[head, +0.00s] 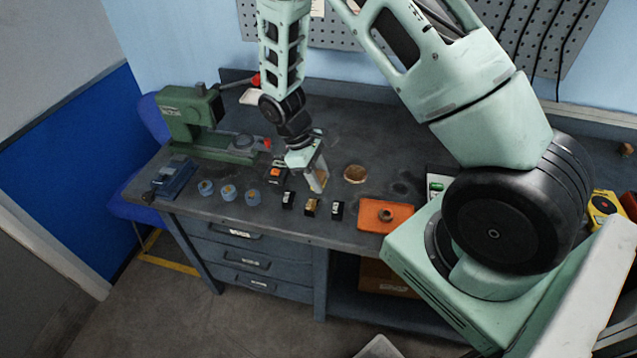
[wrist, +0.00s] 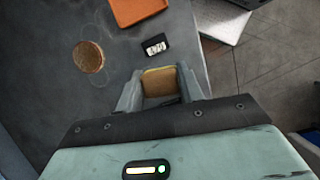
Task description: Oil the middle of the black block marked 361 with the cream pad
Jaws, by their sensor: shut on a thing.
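My gripper (head: 318,183) points down over the bench, close above the row of small blocks. It is shut on a tan, cream-like pad (head: 321,173), which also shows between the fingers (wrist: 160,83) in the wrist view, with a yellowish edge. Three small black blocks stand in a row: left (head: 288,200), middle (head: 311,207) and right (head: 337,211). The middle one has a golden-brown patch on top and is nearest the fingertips; I cannot tell whether the pad touches it. A black block with a white label (wrist: 155,46) lies ahead of the fingers; its number is unreadable.
A round brown disc (head: 355,174) lies behind the blocks. An orange tray (head: 372,217) holding a dark part is at their right. Several blue-grey round pieces (head: 228,193), a blue box (head: 174,177) and a green machine (head: 187,112) stand left. The bench's front edge (head: 280,232) is close.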

